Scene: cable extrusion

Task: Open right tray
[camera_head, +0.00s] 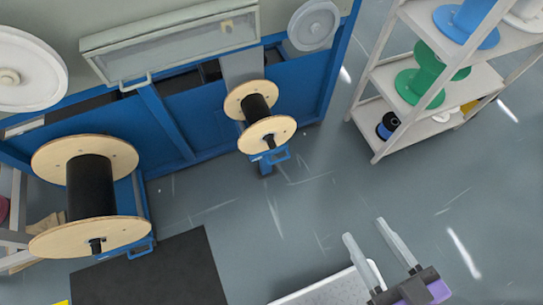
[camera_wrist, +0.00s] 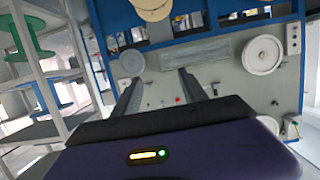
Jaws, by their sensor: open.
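My gripper (camera_head: 364,230) is open and empty, over the grey floor at the lower right of the head view. Its two fingers also show in the wrist view (camera_wrist: 160,75), with nothing between them. The blue machine (camera_head: 165,110) stands across the upper left. A smaller wooden spool with a black core (camera_head: 258,106) sits at its right part, with a blue handle-like bracket (camera_head: 275,158) just below. A larger spool (camera_head: 90,190) sits at the left with a similar bracket (camera_head: 141,248). My gripper is apart from both brackets. I cannot tell which part is the right tray.
A pale shelf rack (camera_head: 375,80) with green spools (camera_head: 425,75) and a blue spool (camera_head: 467,22) stands at the upper right. A black mat (camera_head: 165,275) lies at the lower left. Free floor (camera_head: 270,210) lies between machine and gripper.

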